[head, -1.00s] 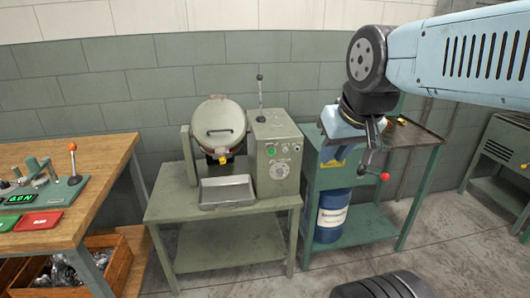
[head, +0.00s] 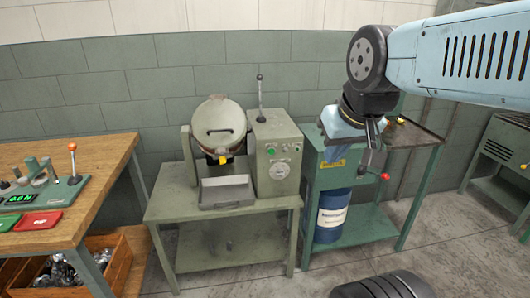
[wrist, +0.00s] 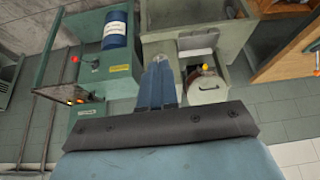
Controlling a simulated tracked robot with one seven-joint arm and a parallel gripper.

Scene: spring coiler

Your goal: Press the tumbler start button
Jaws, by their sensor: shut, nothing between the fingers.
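The tumbler is a grey-green machine with a round lidded drum (head: 218,122) and a control box (head: 277,168) to the drum's right. The box's front carries a round green button (head: 271,151), a smaller reddish one beside it, and a dial below. My gripper (head: 372,150) hangs to the right of the box, in front of the green cart, clear of the button. In the wrist view its fingers (wrist: 159,66) are together and empty. They cover much of the control box there, and I cannot make out the button. The drum lid (wrist: 207,88) shows to their right.
A metal tray (head: 226,190) sits below the drum. A lever (head: 260,90) rises from the box. The green cart (head: 325,182) holds a blue drum (head: 332,215) and has a red-knobbed handle (head: 384,177). A wooden bench (head: 100,155) stands at the left.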

